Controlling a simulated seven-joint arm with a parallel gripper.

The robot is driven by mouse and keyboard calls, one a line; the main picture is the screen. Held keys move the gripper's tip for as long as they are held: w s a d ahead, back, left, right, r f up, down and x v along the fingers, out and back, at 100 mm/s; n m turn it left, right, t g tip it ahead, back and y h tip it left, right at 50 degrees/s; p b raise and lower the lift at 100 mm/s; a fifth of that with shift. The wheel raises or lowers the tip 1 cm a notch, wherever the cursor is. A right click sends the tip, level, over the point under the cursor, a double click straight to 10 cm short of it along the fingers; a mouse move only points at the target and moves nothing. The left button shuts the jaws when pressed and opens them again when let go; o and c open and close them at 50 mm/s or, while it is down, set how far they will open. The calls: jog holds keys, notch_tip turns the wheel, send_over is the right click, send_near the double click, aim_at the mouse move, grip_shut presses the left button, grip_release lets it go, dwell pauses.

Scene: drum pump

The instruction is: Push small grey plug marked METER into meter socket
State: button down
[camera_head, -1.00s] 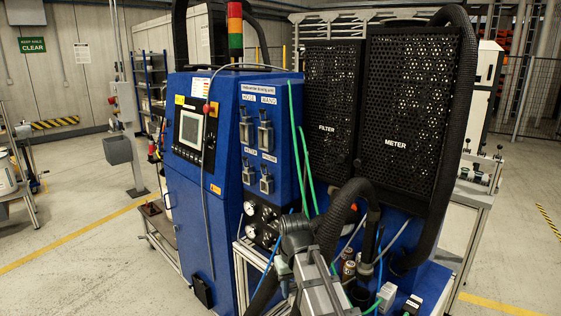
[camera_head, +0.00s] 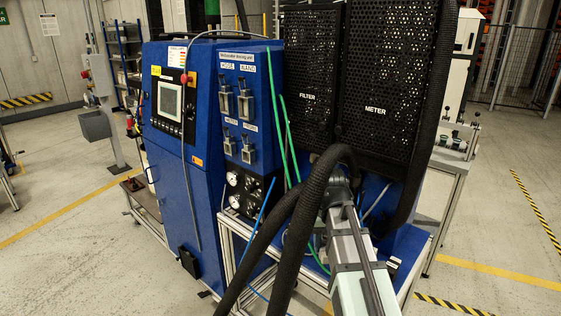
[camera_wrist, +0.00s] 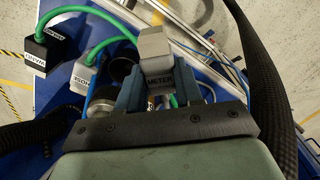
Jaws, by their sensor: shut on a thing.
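The small grey plug marked METER (camera_wrist: 155,45) is held between the blue fingers of my gripper (camera_wrist: 159,88) in the wrist view. In the head view my arm reaches toward the lower right of the machine; the gripper tips and the plug are hidden there. The blue front panel carries upper sockets (camera_head: 225,96) (camera_head: 245,101) and lower sockets (camera_head: 229,144) (camera_head: 248,149) with metal latches.
A thick black hose (camera_head: 290,225) arches beside my arm. Green cables (camera_head: 274,110) hang right of the sockets. Perforated black panels (camera_head: 375,75) stand behind.

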jog(key=shift+a, duration=0.1)
jog(key=w+a+f+n, duration=0.1)
jog(key=a+n, duration=0.6)
jog(key=n, duration=0.6)
jog(key=w+a+f+n, duration=0.1)
jog(key=a+f+n, duration=0.1)
jog(key=a+n, duration=0.6)
jog(key=n, duration=0.6)
jog(key=shift+w+a+f, duration=0.15)
jog(key=shift+w+f, duration=0.1)
jog(key=shift+w, duration=0.05)
